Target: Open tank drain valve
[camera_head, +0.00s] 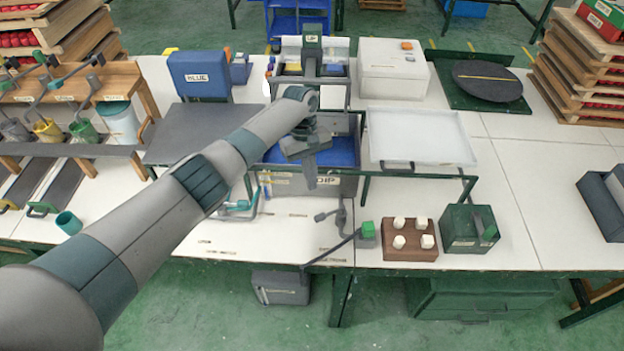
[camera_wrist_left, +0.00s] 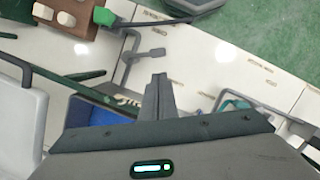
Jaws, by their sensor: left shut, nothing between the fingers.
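The dip tank (camera_head: 275,184) is a grey box with blue inside and a DIP label on its front; its blue interior (camera_wrist_left: 92,112) also shows in the left wrist view. My left gripper (camera_head: 311,184) is shut and empty, pointing down over the tank's front. In the left wrist view its fingertips (camera_wrist_left: 158,80) are together. A teal-handled fitting (camera_head: 240,206) is at the tank's front left, left of and apart from the gripper; it also shows in the left wrist view (camera_wrist_left: 232,102). A grey lever (camera_head: 331,214) stands at the front right. I cannot tell which is the drain valve.
A green rail (camera_head: 420,175) with a white tray (camera_head: 420,135) runs right of the tank. A brown block with white knobs (camera_head: 410,252) and a dark green box (camera_head: 470,230) stand at the front. A teal cup (camera_head: 68,223) sits left. The white tabletop before the tank is mostly clear.

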